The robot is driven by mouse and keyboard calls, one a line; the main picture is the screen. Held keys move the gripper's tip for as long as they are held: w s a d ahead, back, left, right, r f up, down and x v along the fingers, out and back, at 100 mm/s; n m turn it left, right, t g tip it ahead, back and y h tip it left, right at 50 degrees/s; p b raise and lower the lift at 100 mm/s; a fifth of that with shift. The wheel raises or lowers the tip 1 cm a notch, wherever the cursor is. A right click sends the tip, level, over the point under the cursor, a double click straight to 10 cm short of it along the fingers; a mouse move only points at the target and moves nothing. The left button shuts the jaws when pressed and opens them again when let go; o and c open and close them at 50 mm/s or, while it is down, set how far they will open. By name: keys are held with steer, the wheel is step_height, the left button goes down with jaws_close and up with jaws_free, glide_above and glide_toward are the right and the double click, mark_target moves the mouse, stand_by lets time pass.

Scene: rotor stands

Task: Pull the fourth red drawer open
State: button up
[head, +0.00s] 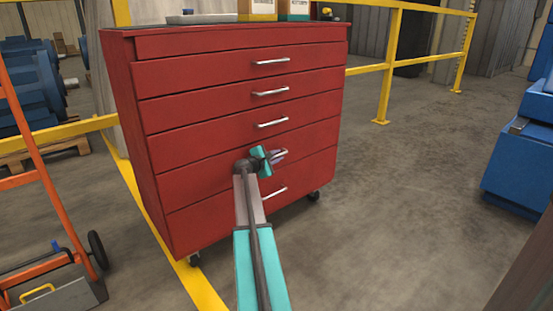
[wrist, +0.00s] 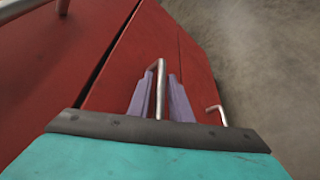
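The red cabinet (head: 165,115) has a stack of drawers with silver handles. The fourth red drawer (head: 205,172) sits flush with the others in the head view and looks closed. Its handle (wrist: 160,92) runs between my two pale purple fingers in the wrist view. My gripper (head: 281,155) is at this handle in the head view and hides part of it. The handle of the drawer below (head: 273,193) is clear of my gripper.
Boxes (head: 257,8) stand on the cabinet top. A yellow railing (head: 390,65) runs behind, and an orange hand truck (head: 40,170) stands at the left. Blue bins (head: 520,165) are at the far right. The floor (head: 410,190) between cabinet and bins is free.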

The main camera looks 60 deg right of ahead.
jaws_close()
steer(key=shift+s, duration=0.15)
